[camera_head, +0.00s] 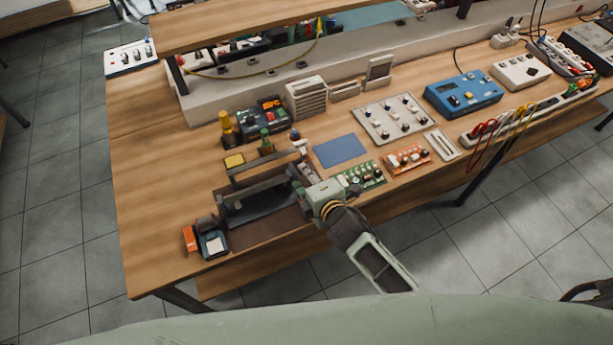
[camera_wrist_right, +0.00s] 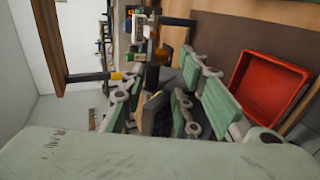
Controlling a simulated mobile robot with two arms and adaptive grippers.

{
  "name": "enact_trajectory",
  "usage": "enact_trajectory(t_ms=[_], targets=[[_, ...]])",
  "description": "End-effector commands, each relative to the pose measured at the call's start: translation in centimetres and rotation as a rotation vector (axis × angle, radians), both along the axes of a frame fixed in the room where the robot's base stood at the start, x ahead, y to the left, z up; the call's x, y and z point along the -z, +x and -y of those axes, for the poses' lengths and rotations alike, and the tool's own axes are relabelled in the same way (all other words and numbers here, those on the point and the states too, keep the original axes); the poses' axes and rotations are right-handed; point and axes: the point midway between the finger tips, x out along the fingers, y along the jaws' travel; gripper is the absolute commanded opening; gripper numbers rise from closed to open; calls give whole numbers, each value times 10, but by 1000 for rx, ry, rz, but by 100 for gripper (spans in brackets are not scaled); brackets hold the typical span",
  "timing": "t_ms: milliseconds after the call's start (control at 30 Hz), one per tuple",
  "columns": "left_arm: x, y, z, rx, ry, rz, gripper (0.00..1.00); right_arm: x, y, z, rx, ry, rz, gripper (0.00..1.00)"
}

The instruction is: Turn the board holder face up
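The board holder (camera_head: 256,203) is a dark grey frame with raised rails at the left front of the wooden bench. It appears tilted over a dark brown mat (camera_head: 262,232); which face is up is hard to tell. My right gripper (camera_head: 301,176) is at the holder's right end, with its fingers pointing away from me. In the right wrist view, the green-padded fingers (camera_wrist_right: 186,98) surround a dark part, and I cannot tell whether they touch it. My left gripper is not in view.
A green circuit board (camera_head: 366,178) lies close right of my right gripper, with an orange board (camera_head: 407,158) beyond. A blue mat (camera_head: 340,151) lies behind. A small device (camera_head: 211,241) stands left of the holder. The wrist view shows a red tray (camera_wrist_right: 268,88).

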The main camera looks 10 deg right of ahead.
Motion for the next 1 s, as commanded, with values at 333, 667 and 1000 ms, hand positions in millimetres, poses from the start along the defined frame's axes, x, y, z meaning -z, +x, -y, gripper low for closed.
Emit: enact_trajectory(t_ms=[333, 667, 1000], targets=[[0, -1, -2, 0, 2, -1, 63, -2, -15, 6, 0, -5, -6, 28], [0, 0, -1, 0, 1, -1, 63, -29, -71, 23, -1, -4, -5, 28], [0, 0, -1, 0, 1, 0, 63, -47, -103, 34, 1, -2, -2, 28]])
